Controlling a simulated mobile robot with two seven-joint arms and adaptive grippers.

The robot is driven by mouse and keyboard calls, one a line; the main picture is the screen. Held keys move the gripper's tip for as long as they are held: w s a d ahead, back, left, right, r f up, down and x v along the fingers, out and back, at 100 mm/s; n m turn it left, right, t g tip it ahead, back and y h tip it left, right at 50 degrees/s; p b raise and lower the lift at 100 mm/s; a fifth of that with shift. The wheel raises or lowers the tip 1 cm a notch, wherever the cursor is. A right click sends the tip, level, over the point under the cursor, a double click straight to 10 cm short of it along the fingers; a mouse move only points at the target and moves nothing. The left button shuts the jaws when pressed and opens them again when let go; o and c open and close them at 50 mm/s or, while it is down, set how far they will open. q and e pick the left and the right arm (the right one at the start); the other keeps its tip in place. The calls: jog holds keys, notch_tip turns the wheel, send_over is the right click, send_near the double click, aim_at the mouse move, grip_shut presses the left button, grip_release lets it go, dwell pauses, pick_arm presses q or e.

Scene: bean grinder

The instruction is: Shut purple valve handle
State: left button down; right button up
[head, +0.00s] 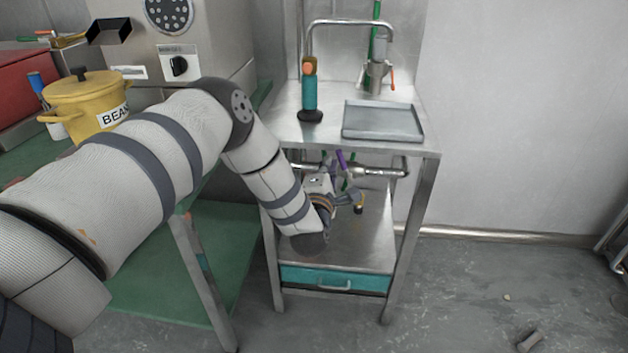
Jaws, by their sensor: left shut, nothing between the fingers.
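The purple valve handle (341,158) shows under the sink table's top, tilted, next to a horizontal metal pipe (379,172). My left arm comes in from the left and reaches under the tabletop. My left gripper (358,203) is just below and to the right of the purple handle, above the lower shelf. It is shut and empty. I cannot tell whether it touches the handle. Part of the valve and pipe behind the wrist is hidden. My right gripper is not in view.
The steel sink table (431,160) has a lower shelf (375,250) and a teal drawer (335,280). A grey tray (383,121) and a teal bottle-like item (310,92) stand on top. A yellow pot (85,98) is on the left bench. Floor at right is mostly clear.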

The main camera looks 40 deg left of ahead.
pick_arm(q)
jog(key=shift+w+d+r+m, duration=0.3)
jog(key=shift+d+m, duration=0.1)
jog(key=shift+m, duration=0.1)
jog(key=shift+w+d+r+m, duration=0.2)
jog(key=shift+d+r+m, duration=0.1)
jog(key=shift+d+m, duration=0.15)
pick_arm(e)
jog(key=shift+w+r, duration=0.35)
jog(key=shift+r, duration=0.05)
pick_arm(q)
jog(key=shift+p, duration=0.3)
